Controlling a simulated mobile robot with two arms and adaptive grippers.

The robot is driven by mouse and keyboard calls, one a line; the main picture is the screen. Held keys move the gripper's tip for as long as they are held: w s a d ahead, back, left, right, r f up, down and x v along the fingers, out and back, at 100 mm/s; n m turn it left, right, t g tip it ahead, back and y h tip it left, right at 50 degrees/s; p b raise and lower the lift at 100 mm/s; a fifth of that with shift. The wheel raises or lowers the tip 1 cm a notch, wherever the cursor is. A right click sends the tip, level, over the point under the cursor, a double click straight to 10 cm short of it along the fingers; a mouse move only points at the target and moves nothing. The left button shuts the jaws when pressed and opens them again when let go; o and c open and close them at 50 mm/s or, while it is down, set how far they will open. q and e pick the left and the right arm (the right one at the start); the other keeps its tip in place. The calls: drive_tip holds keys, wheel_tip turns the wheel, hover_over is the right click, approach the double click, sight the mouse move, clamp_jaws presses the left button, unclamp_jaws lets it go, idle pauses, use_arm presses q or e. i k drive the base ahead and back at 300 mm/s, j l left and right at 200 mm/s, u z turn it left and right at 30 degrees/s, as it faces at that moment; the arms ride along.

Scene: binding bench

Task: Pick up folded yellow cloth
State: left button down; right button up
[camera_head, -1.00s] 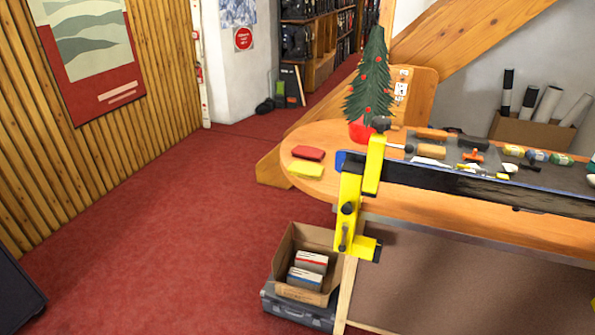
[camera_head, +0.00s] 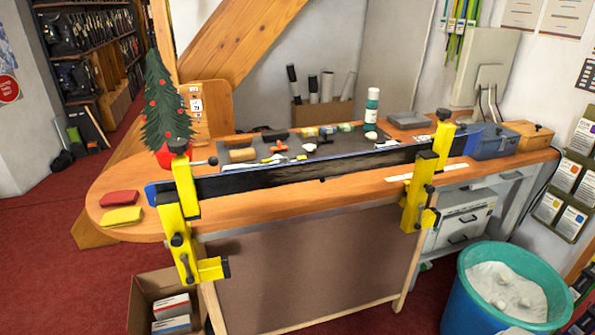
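The folded yellow cloth (camera_head: 122,217) lies flat at the left front edge of the wooden bench (camera_head: 300,200) in the head view. A folded red cloth (camera_head: 119,197) lies just behind it, close by. Neither of my grippers shows in the head view, so nothing is seen near the cloth.
A yellow clamp (camera_head: 184,215) with a ski stands right of the cloths, and a second clamp (camera_head: 420,190) farther right. A small tree in a red pot (camera_head: 165,155) stands behind. A cardboard box (camera_head: 150,290) and teal bin (camera_head: 475,315) are on the floor. Red floor is open at left.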

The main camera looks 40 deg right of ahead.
sight(126, 217)
drive_tip(key=i+l, duration=0.15)
drive_tip(key=i+l+u, duration=0.4)
drive_tip(key=l, duration=0.15)
drive_tip(key=l+u, duration=0.25)
drive_tip(key=i+l+u, duration=0.2)
drive_tip(key=l, duration=0.2)
drive_tip(key=k, duration=0.1)
